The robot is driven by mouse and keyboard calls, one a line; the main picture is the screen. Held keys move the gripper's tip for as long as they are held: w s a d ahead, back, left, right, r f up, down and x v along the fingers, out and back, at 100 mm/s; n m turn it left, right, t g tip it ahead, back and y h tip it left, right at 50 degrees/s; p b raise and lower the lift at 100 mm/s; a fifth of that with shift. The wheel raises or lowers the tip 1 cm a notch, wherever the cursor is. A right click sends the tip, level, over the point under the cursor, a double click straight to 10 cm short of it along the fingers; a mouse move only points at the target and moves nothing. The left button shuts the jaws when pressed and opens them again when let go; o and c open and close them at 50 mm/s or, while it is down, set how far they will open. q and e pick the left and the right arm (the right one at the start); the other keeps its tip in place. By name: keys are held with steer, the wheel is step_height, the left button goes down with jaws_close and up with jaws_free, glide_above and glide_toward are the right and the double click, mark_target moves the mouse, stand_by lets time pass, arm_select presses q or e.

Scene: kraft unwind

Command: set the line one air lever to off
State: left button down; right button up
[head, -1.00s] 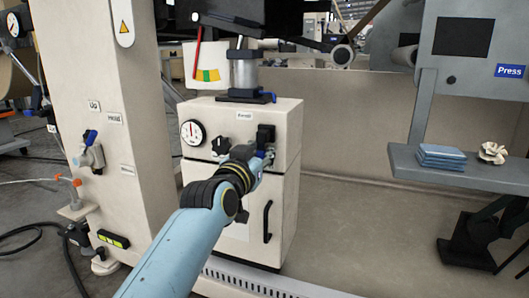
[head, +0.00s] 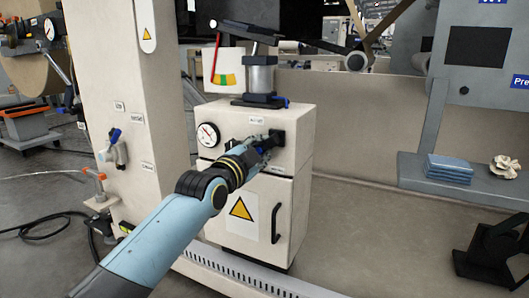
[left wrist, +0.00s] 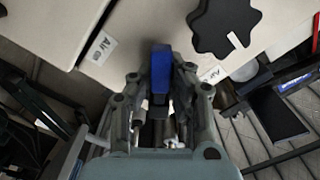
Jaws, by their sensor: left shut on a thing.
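The air lever is a blue handle (left wrist: 161,70) standing between the fingers of my left gripper (left wrist: 152,105) in the left wrist view. Two "Air" labels lie on either side of it, one at left (left wrist: 100,46) and one at right (left wrist: 212,74); their second words are too small to read surely. My right gripper is not in view.
A round gauge (head: 208,134) is on the cabinet's front. A black star knob (left wrist: 224,24) is close to the lever. A beige column (head: 105,80) stands at left.

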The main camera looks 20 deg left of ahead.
arm_select(q)
steer(key=m, duration=0.3)
steer(key=r+m, duration=0.1)
steer(key=shift+a, duration=0.35)
steer(key=m, duration=0.3)
steer(key=shift+r, duration=0.4)
steer(key=shift+a+r+m, duration=0.1)
steer(key=shift+m, duration=0.4)
steer(key=c, duration=1.2)
jaws_free()
steer(key=shift+c, duration=0.2)
steer(key=shift+r, duration=0.1)
steer(key=s, duration=1.2)
steer(key=shift+a, duration=0.15)
